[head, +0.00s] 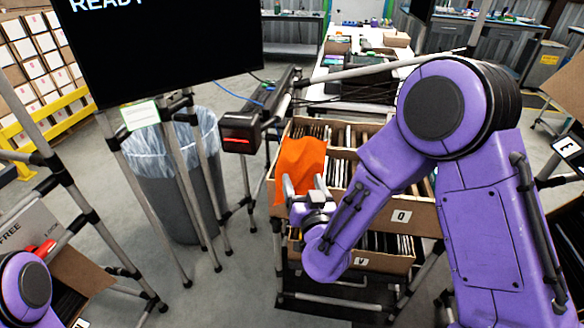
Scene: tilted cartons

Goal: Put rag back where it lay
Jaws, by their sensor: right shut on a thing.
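The orange rag (300,160) hangs upright at the left end of the open carton marked Q (395,214), in front of that carton's left part. My right gripper (303,190) is shut on the rag's lower part, with its fingers at the front left of the carton. Whether the rag touches the carton is hard to tell. My left arm shows only as a purple joint at the lower left corner; its gripper is out of the picture.
Another carton marked V (362,262) sits below on the tubular rack. A grey bin with a clear liner (180,175) stands left, beside metal poles. A black screen (160,45) hangs at the upper left. A carton with a red item (42,248) is at the lower left.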

